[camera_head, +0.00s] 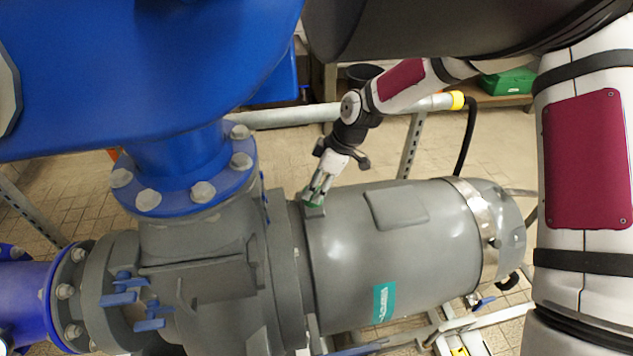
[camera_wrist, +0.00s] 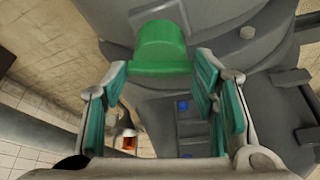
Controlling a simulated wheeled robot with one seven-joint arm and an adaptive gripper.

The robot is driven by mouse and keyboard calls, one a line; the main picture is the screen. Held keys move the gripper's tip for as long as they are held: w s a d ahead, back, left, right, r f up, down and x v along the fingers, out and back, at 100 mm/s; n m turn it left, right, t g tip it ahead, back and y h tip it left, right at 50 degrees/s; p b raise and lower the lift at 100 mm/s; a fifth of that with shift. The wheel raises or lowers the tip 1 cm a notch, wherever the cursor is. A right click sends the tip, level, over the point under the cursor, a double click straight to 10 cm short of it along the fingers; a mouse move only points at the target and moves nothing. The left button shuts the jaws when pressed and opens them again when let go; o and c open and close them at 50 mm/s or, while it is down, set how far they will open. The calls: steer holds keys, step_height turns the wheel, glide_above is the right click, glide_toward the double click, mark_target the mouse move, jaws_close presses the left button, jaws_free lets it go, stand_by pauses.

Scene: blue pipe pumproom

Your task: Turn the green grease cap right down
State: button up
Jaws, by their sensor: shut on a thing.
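The green grease cap (camera_wrist: 161,42) is at the top middle of the wrist view, with a rounded body and a wider flat part at its near side. The cap's underside and thread are hidden.
A big blue pipe with a bolted flange (camera_head: 190,190) rises just left of the cap. Blue valve handles (camera_head: 130,297) are at lower left. A grey rail (camera_head: 290,116) with a yellow end runs behind the motor. A green box (camera_head: 508,82) sits at the back right.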

steer(key=o, duration=1.2)
steer(key=shift+c, duration=0.2)
steer(key=v, duration=1.2)
